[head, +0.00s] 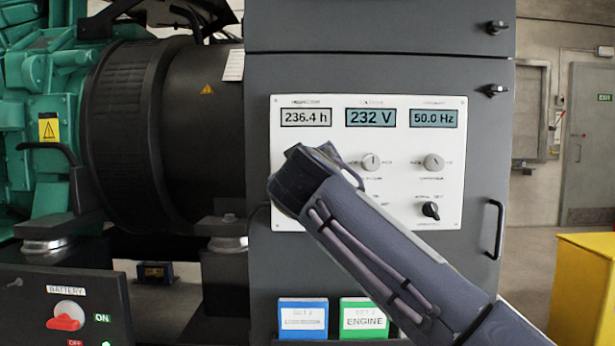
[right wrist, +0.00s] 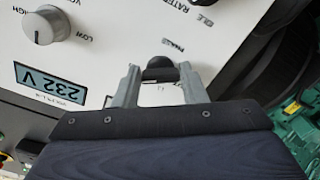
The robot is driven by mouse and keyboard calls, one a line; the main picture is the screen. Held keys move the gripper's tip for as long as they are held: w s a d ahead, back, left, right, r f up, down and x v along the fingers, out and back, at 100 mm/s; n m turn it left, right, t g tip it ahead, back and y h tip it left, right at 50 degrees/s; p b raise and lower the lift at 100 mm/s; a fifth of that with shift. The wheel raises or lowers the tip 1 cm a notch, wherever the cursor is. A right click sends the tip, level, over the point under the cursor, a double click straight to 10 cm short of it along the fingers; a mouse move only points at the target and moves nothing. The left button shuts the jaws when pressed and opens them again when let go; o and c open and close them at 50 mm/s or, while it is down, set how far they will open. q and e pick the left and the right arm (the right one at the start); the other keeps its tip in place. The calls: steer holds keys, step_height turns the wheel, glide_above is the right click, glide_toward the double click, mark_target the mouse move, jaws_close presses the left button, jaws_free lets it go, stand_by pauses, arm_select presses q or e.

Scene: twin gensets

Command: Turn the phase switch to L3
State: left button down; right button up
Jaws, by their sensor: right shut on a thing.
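The phase switch is a black knob (right wrist: 160,68) on the white control panel (right wrist: 95,15), beside a small label that seems to read PHASE. In the right wrist view, my right gripper (right wrist: 158,76) has its two grey fingers on either side of the knob and is shut on it. The knob's pointer direction and the position marks around it cannot be read. In the head view, my right arm covers the switch and the lower left of the panel (head: 285,135). My left gripper is not in view.
The panel carries a 236.4 h display (head: 306,117), a 232 V display (head: 371,117) and a 50.0 Hz display (head: 437,117). Two grey knobs (head: 371,162) (head: 434,162) and another black switch (head: 431,210) are close by. A door handle (head: 496,228) sticks out at right.

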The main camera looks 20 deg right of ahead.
steer(key=shift+f+m+b, duration=0.1)
steer(key=shift+m+b, duration=0.25)
steer(key=shift+m, duration=0.45)
steer(key=o, duration=1)
steer(key=v, duration=0.7)
steer(key=shift+s+a, duration=0.2)
steer(key=shift+s, duration=0.2)
